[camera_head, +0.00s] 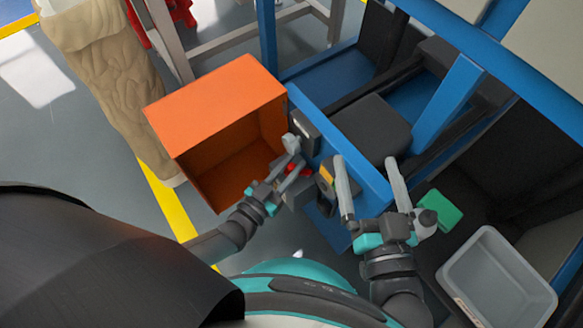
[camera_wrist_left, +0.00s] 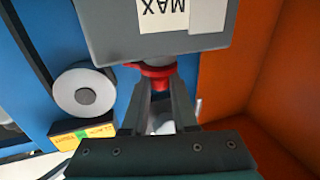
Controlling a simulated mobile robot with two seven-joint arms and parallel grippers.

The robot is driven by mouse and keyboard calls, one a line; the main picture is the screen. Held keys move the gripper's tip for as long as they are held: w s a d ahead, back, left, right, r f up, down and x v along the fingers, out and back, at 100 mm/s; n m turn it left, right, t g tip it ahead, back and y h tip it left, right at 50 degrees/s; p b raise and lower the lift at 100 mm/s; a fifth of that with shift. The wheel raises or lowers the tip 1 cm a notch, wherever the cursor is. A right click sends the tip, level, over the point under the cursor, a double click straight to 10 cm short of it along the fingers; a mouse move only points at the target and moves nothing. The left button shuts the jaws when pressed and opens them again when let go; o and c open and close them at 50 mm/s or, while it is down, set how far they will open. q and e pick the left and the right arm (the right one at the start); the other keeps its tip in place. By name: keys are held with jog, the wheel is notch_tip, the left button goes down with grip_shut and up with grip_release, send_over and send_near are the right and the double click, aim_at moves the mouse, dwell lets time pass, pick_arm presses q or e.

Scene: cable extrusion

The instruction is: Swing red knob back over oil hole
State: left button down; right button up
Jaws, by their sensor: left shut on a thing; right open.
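The red knob (camera_wrist_left: 155,70) sits under a grey box (camera_wrist_left: 150,38) with a "MAX" label in the left wrist view. My left gripper (camera_wrist_left: 160,88) is shut on the red knob, its fingertips against the knob's lower part. The red knob also shows as a small red patch (camera_head: 296,168) in the head view, partly covered by the gripper. My left gripper (camera_head: 288,172) is beside the blue machine frame there. I cannot make out the oil hole. My right gripper (camera_head: 364,162) is open and empty, with its fingers wide apart over the blue frame.
An open orange box (camera_head: 215,100) stands close left of my left gripper; its wall (camera_wrist_left: 265,80) fills the wrist view's right side. A green block (camera_head: 440,210) and grey bin (camera_head: 450,285) are at right.

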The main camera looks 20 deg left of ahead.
pick_arm(q)
jog(key=shift+w+m+g+h, duration=0.3)
jog(key=shift+m+h, duration=0.3)
jog(key=shift+h, duration=0.4)
jog(key=c, duration=0.7)
grip_release()
jog(key=shift+s+a, duration=0.1)
jog(key=shift+s, duration=0.1)
